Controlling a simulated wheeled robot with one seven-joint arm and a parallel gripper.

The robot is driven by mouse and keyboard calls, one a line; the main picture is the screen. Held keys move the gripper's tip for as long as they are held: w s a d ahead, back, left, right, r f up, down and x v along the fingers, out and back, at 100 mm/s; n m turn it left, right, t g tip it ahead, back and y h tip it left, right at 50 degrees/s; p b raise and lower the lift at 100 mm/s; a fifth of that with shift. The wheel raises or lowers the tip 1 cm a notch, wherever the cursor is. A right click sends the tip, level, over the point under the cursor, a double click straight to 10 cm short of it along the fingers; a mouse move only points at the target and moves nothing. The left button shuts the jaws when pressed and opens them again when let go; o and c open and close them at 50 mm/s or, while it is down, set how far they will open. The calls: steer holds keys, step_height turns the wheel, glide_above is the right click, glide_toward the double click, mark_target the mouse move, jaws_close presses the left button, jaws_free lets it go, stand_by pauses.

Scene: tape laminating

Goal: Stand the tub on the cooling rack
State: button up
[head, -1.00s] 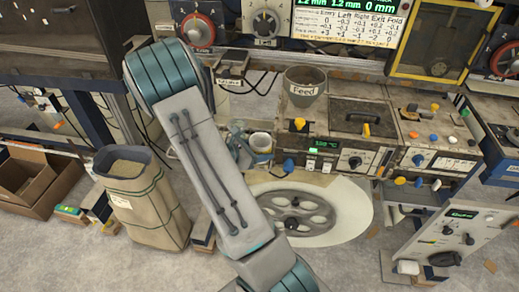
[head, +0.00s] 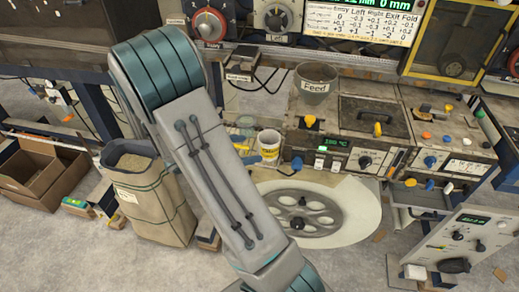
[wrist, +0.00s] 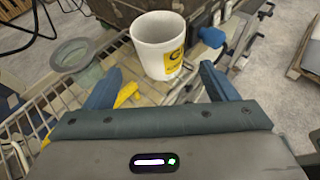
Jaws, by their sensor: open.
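The white tub (wrist: 158,48) with a yellow label stands upright just ahead of my gripper (wrist: 160,70) in the wrist view. My two blue fingers are spread apart, empty, with the tub beyond and between their tips. A wire rack (wrist: 35,112) shows at the left and below; it looks like the cooling rack, and I cannot tell exactly what the tub's base rests on. In the head view the tub (head: 268,144) stands right of my arm, left of the machine. My arm hides most of my gripper there.
A blue knob (wrist: 212,37) juts out right of the tub. The Feed pot (head: 315,84) tops the machine behind; a large wheel (head: 303,212) is below.

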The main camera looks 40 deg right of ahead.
steer(key=s+a+r+m+t+y, duration=0.2)
steer(key=s+a+r+m+y, duration=0.4)
steer(key=s+a+m, duration=0.1)
steer(key=s+a+r+m+t+y, duration=0.2)
steer(key=s+a+r+m+y, duration=0.4)
steer(key=a+m, duration=0.3)
steer(key=shift+s+a+r+m+t+y, duration=0.3)
steer(key=shift+s+a+m+y, duration=0.1)
steer(key=shift+s+a+y, duration=0.55)
steer(key=shift+w, duration=0.2)
